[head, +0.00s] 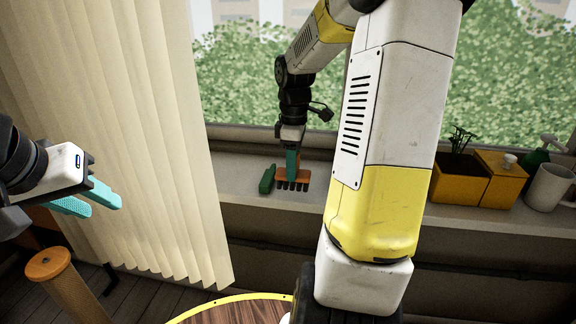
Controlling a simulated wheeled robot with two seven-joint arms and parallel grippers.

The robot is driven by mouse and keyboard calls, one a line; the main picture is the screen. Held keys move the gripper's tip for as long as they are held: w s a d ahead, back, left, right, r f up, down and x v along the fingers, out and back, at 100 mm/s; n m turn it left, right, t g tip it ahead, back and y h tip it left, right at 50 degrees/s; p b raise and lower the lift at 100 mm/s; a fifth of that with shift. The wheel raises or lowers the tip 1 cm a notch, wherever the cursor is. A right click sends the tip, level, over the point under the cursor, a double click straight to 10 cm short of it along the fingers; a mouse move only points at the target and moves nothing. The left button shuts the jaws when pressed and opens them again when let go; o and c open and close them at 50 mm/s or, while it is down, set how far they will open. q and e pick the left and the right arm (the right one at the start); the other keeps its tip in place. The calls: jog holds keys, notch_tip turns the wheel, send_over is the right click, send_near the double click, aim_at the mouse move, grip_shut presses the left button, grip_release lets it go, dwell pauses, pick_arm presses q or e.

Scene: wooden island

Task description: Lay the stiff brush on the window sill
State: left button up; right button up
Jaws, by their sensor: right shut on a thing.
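The stiff brush (293,183) shows as an orange block with dark bristles along its lower edge, at the window sill (235,177). My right gripper (292,163) points down and is shut on the brush's upper side. The bristles are at or just above the sill's surface; I cannot tell whether they touch. My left gripper (94,200) is at the far left in front of the curtain, its teal fingers apart with nothing between them.
A small green object (267,180) lies on the sill close left of the brush. To the right stand an orange planter (458,187), an orange box (500,184), a green pump bottle (538,158) and a white mug (547,188). A cream curtain (160,140) hangs left.

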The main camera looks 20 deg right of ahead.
aim_at(308, 171)
jog(key=shift+w+d+f, duration=0.3)
jog(key=shift+d+f, duration=0.4)
jog(key=shift+d, duration=0.15)
jog(key=shift+w+d+f, duration=0.25)
jog(key=shift+d+f, duration=0.4)
jog(key=shift+d, duration=0.25)
jog(key=shift+w+d+f, duration=0.3)
jog(key=shift+d+f, duration=0.4)
jog(key=shift+d, duration=0.15)
jog(key=o, duration=1.2)
